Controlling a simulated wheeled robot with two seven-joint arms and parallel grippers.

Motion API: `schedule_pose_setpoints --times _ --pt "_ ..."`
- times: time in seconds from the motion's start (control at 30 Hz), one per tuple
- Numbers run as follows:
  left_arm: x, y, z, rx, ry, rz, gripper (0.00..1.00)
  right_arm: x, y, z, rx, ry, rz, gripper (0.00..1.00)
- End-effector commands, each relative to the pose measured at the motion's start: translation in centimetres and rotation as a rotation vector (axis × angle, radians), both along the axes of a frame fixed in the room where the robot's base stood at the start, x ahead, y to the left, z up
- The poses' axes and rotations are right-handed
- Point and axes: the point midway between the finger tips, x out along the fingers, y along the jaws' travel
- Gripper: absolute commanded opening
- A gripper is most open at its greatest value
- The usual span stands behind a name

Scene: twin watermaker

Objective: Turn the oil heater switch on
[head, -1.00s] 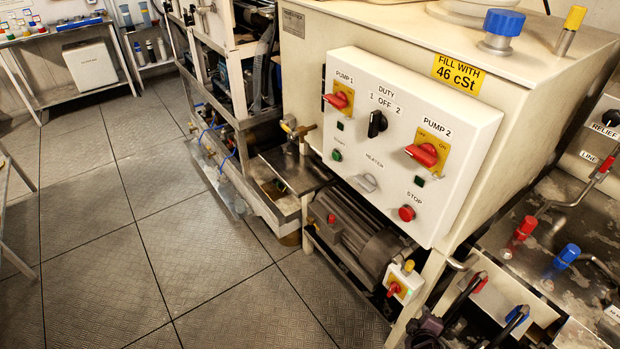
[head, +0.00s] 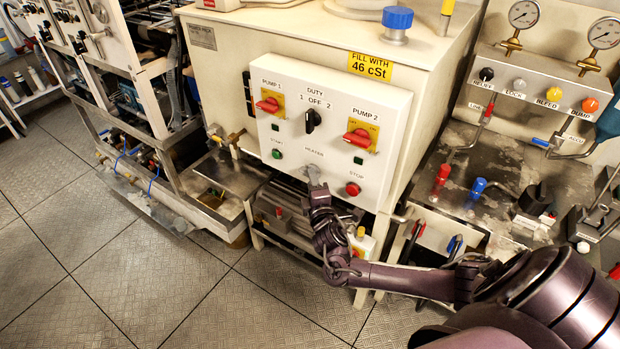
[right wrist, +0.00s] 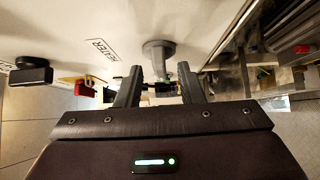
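The heater switch (head: 313,175) is a grey knob under the HEATER label on the white control panel (head: 395,110), between the green start button and the red stop button. It also shows in the right wrist view, as a grey knob (right wrist: 159,52). My right gripper (head: 317,190) is just below and in front of the knob, partly covering it in the head view. In the right wrist view my right gripper (right wrist: 158,75) is open, its two fingers apart on either side of the knob's line, with nothing between them. I cannot tell whether they touch it. My left gripper is not in view.
The red stop button (head: 352,189) is close to the right of my gripper. The green start button (head: 277,154) is to the left. Red pump switches (head: 358,138) and a black duty knob (head: 312,120) are above. A motor (head: 280,205) sits below the panel.

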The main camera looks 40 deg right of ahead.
Motion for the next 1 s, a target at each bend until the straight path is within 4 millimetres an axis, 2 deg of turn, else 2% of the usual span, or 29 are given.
schedule_pose_setpoints --times 0.13,0.43,0.7,1.0 --pt "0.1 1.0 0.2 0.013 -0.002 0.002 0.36 1.1 -0.4 0.0 0.000 0.001 0.000 0.35" --pt "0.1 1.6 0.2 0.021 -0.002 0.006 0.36 1.4 -0.5 -0.1 0.002 0.001 0.001 0.35" --pt "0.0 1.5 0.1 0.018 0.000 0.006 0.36 1.4 -0.5 -0.1 0.002 0.001 0.001 0.00" --pt "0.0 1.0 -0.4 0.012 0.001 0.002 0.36 1.3 -0.5 -0.4 0.008 -0.014 0.002 0.00"
